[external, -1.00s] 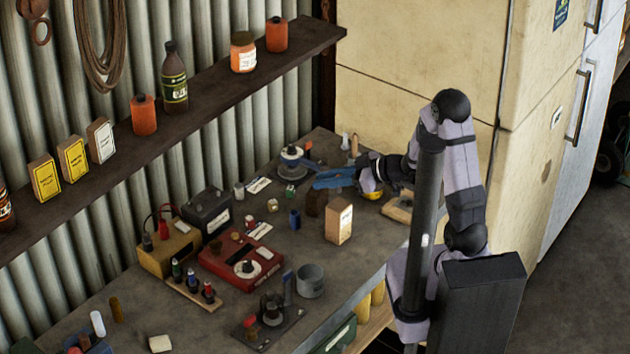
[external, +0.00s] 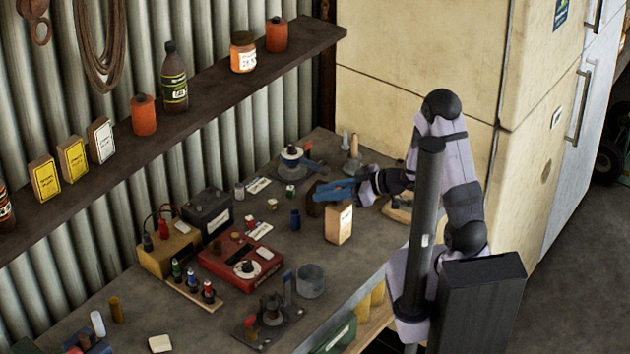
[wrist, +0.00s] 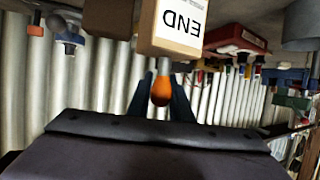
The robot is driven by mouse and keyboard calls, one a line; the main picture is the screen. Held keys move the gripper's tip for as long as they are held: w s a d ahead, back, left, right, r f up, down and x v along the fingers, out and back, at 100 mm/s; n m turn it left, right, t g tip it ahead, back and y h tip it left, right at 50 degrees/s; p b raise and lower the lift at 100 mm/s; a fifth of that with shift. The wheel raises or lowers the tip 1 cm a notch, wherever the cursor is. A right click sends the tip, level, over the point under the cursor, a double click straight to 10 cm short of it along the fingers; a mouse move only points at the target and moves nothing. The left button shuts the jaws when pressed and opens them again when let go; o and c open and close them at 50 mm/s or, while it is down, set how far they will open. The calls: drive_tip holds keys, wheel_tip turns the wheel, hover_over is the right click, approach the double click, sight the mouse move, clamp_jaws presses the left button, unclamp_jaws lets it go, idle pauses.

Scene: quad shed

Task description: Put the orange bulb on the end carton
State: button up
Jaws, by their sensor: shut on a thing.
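The orange bulb (wrist: 161,90) is between the blue fingers of my gripper (wrist: 160,98) in the wrist view, its grey base pointing towards the carton. My gripper (external: 336,190) is shut on it. The end carton (wrist: 181,24), marked END, is a pale box right beside the bulb's base in this view. It also shows in the external view (external: 339,224), upright on the bench, with my fingers just above and behind its top. I cannot tell whether the base touches the carton. The bulb is not distinguishable in the external view.
A dark brown block (external: 315,207) stands close behind the carton. A red case (external: 240,262), a grey cup (external: 311,281) and a black battery (external: 207,214) stand to the left on the bench. The tall cream cabinet (external: 420,60) bounds the back right.

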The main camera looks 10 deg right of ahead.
drive_tip(key=o, duration=0.8)
drive_tip(key=shift+f, duration=0.1)
drive_tip(key=v, duration=1.2)
drive_tip(key=shift+b, duration=0.3)
